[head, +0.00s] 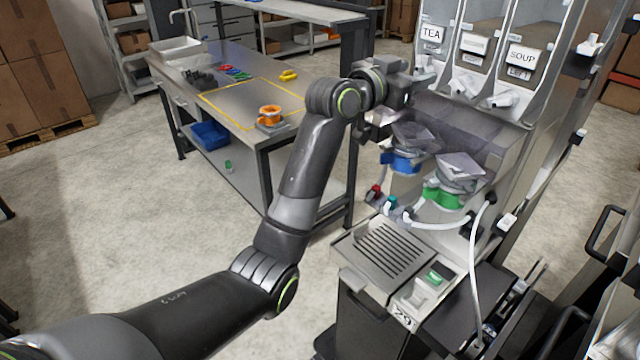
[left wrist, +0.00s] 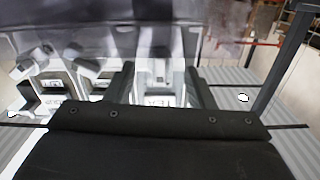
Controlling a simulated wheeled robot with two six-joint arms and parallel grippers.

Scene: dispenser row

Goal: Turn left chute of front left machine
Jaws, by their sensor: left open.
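The front left machine (head: 478,140) stands at the right of the head view, with tall clear bins labelled TEA (head: 432,35) and SOUP (head: 522,57). White spouts show under the bins, including the leftmost (head: 427,68) and the rightmost (head: 503,100). Lower down are a blue-collared funnel (head: 402,163) and a green-collared funnel (head: 445,196) with grey tilted tops. My left gripper (head: 408,90) is at the machine's left side, near the TEA bin. In the left wrist view its fingers (left wrist: 160,86) are apart, with a white part (left wrist: 160,72) beyond them. Contact cannot be told.
A drip tray (head: 385,248) with a green switch (head: 436,275) sits below the funnels, and a white hose (head: 474,245) hangs beside it. A workbench (head: 235,100) with an orange item (head: 270,113) stands at the left. Open floor (head: 130,190) lies at the left.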

